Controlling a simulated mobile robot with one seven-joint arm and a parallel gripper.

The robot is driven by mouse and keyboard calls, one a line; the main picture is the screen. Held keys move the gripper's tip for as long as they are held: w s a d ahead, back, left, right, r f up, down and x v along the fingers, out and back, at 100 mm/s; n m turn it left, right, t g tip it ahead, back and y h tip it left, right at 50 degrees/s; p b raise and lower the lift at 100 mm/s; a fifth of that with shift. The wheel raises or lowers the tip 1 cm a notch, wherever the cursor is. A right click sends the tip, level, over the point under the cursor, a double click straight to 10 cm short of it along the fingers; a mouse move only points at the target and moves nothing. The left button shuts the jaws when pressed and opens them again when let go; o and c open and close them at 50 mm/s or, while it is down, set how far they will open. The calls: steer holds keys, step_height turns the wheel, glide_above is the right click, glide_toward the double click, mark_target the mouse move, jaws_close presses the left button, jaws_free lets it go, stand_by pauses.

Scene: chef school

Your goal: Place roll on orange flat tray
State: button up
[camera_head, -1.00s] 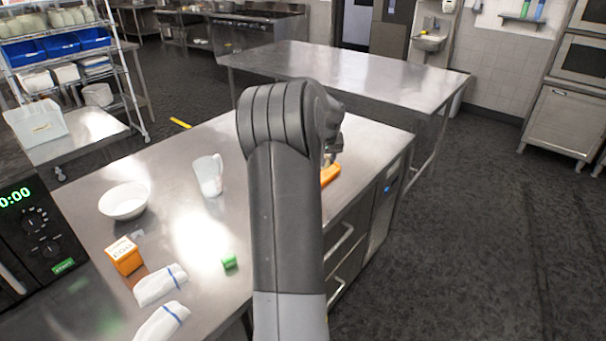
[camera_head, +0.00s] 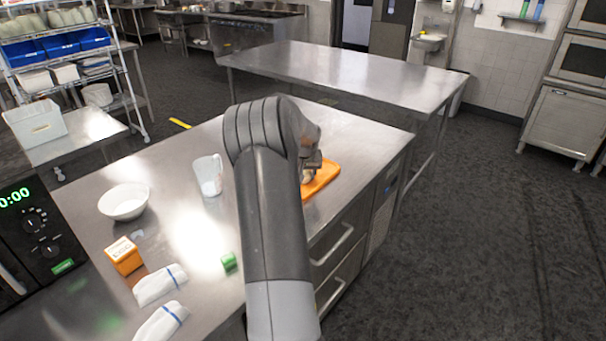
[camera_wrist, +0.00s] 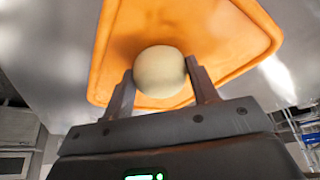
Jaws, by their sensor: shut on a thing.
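My gripper (camera_wrist: 160,90) is shut on a pale, rounded roll (camera_wrist: 159,71), with one finger on each side of it. In the wrist view the roll appears in front of the orange flat tray (camera_wrist: 235,30); I cannot tell whether it touches the tray. In the head view the orange tray (camera_head: 325,177) lies on the steel counter near its right edge, partly hidden by my arm. The roll (camera_head: 308,177) shows only as a small pale patch below my gripper (camera_head: 309,172).
A microwave (camera_head: 35,240) is at the left. An empty steel table (camera_head: 345,75) stands behind.

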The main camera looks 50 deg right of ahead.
steer(key=shift+f, duration=0.1)
steer(key=o, duration=1)
steer(key=shift+c, duration=0.2)
steer(key=v, duration=1.2)
steer(key=shift+r, duration=0.2)
